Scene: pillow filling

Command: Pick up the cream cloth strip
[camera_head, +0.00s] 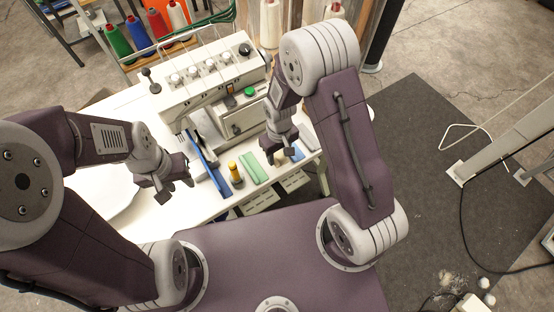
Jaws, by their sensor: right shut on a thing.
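My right gripper (276,153) is low over the front of the white table, between the green strip and the blue strip. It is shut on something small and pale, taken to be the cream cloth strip. The gripper hides most of it, so its outline and whether it touches the table cannot be told. My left gripper (176,187) is apart from the strips, over the table's left front part, with its fingers spread and nothing seen between them.
A green strip (253,168), a blue strip (295,153) and a grey strip (308,137) lie along the table front. A white sewing machine (205,72) stands behind.

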